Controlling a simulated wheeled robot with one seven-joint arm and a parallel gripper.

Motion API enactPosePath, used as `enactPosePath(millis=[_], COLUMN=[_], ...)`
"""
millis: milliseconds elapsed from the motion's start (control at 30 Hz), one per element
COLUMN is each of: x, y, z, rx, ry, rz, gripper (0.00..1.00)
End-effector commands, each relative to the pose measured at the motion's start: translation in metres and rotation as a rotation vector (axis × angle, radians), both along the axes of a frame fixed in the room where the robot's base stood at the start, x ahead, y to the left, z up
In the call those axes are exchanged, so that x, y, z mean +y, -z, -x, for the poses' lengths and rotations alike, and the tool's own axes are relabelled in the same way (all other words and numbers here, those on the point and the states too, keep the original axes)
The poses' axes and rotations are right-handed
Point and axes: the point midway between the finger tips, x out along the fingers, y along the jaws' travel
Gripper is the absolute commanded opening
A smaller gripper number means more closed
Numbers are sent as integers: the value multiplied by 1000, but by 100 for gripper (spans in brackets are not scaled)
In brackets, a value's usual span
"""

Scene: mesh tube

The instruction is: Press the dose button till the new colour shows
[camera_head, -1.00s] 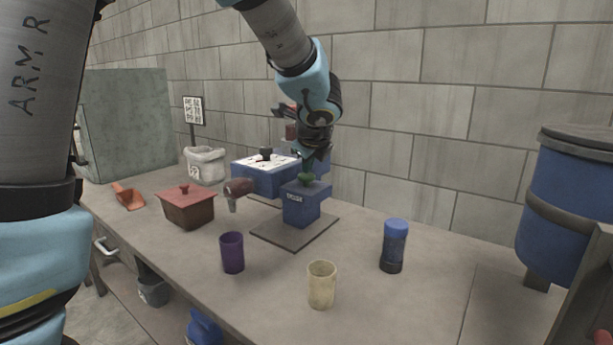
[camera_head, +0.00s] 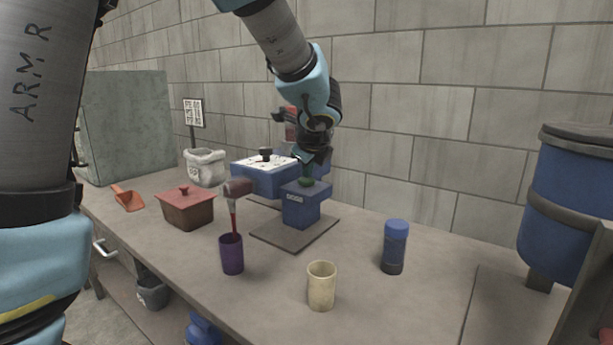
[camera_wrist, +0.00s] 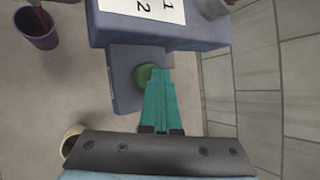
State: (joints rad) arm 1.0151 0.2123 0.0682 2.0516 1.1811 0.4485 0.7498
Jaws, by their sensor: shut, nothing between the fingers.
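The green dose button (camera_head: 306,182) sits on top of a blue box (camera_head: 300,208) on a dark base plate. My gripper (camera_head: 309,172) is shut and empty, pointing down with its fingertips on the button. In the wrist view, the teal fingers (camera_wrist: 160,82) overlap the right edge of the green button (camera_wrist: 144,74). A red stream (camera_head: 233,219) falls from the brown spout (camera_head: 238,187) into the purple cup (camera_head: 232,255) below it. The stream also shows at the purple cup (camera_wrist: 37,28) in the wrist view. The liquid inside the cup is hidden in the head view.
A blue machine body (camera_head: 262,178) with a white numbered top stands behind the box. A cream cup (camera_head: 321,287) and a blue bottle (camera_head: 395,247) stand at the front right. A red lidded box (camera_head: 186,208) and an orange scoop (camera_head: 128,199) are at left.

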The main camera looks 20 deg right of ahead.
Motion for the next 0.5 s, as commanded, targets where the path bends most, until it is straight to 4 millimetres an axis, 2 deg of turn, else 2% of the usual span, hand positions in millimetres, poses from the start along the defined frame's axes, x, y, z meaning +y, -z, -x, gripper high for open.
enactPosePath(millis=[267,500], x=[0,0], y=[-2,-15], z=[0,0], rx=[1,1], ry=[1,1], rz=[-1,-1], gripper=[0,0])
